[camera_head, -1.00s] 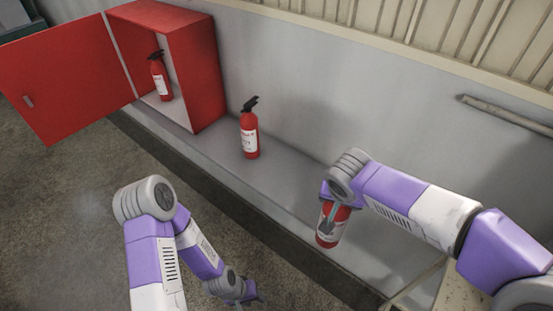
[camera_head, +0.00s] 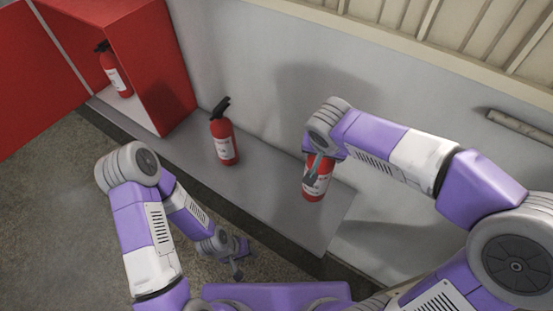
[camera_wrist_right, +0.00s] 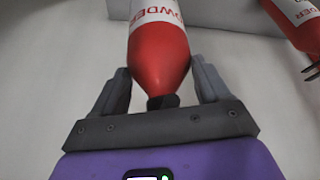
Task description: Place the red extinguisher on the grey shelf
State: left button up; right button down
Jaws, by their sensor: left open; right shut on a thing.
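A red extinguisher (camera_head: 317,183) with a white label is in my right gripper (camera_head: 315,164), over the right end of the grey shelf (camera_head: 265,195). Whether its base touches the shelf cannot be told. In the right wrist view the fingers (camera_wrist_right: 163,82) sit on both sides of the narrowing top of the extinguisher (camera_wrist_right: 159,50). A second red extinguisher (camera_head: 224,143) stands upright on the shelf to the left; part of an extinguisher also shows at the wrist view's right edge (camera_wrist_right: 297,22). My left gripper (camera_head: 238,262) is open and empty, low in front of the shelf.
An open red cabinet (camera_head: 165,75) with another extinguisher (camera_head: 115,77) inside stands at the shelf's left end. A grey wall (camera_head: 255,75) rises behind the shelf. Bare shelf lies between the standing and held extinguishers. A bar (camera_head: 520,127) is on the wall at right.

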notch_tip(320, 180, down, 4)
jog(key=b, duration=0.2)
send_over(316, 194)
jog(key=w, duration=0.3)
jog(key=shift+s+f, duration=0.1)
jog(key=shift+f, duration=2.75)
jog(key=shift+f+b, duration=0.2)
jog(key=shift+b, duration=0.15)
grip_release()
jog(key=shift+s, duration=0.1)
